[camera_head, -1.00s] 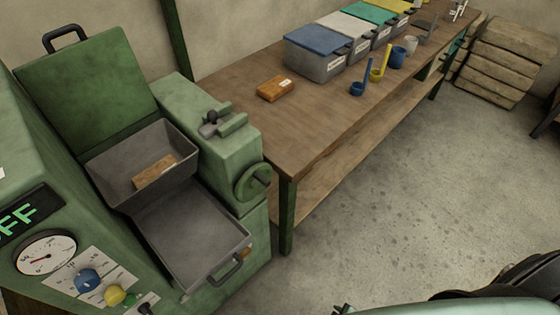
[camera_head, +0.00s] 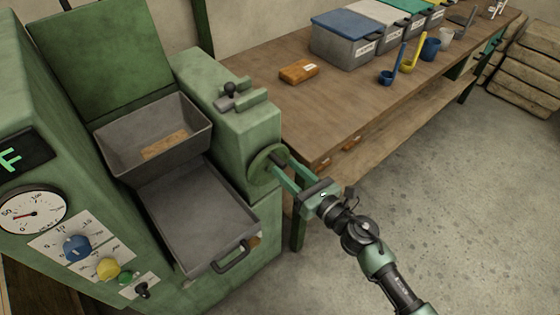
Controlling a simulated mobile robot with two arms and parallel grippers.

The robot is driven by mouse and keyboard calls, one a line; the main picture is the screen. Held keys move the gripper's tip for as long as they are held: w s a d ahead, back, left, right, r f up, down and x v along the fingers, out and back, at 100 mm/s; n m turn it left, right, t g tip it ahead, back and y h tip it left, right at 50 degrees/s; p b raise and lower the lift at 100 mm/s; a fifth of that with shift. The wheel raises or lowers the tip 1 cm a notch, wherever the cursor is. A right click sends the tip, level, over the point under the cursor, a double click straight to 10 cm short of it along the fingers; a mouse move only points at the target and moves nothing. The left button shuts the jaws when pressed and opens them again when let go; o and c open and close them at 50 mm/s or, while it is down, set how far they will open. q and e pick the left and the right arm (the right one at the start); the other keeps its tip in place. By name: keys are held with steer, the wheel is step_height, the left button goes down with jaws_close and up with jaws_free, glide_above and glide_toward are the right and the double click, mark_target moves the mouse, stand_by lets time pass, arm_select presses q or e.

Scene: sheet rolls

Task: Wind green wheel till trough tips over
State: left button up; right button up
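The green wheel (camera_head: 262,170) sits on the right side of the green machine, with a dark handle at its rim. My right gripper (camera_head: 281,164) is at the wheel, its two green fingers apart on either side of the handle; whether they touch it cannot be told. The grey trough (camera_head: 113,146) is upright at the top of the machine, with a flat brown piece (camera_head: 165,145) inside. Below it is a grey tray (camera_head: 200,215) with a front handle, empty. My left gripper is out of view.
The machine front has a gauge (camera_head: 33,213), a blue knob (camera_head: 76,248) and a yellow knob (camera_head: 108,268). A wooden bench (camera_head: 340,105) to the right carries a brown block (camera_head: 298,72), lidded boxes (camera_head: 342,48) and ladles.

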mark_target(280, 161)
steer(key=shift+x, duration=1.75)
steer(key=shift+c, duration=0.3)
jaws_close()
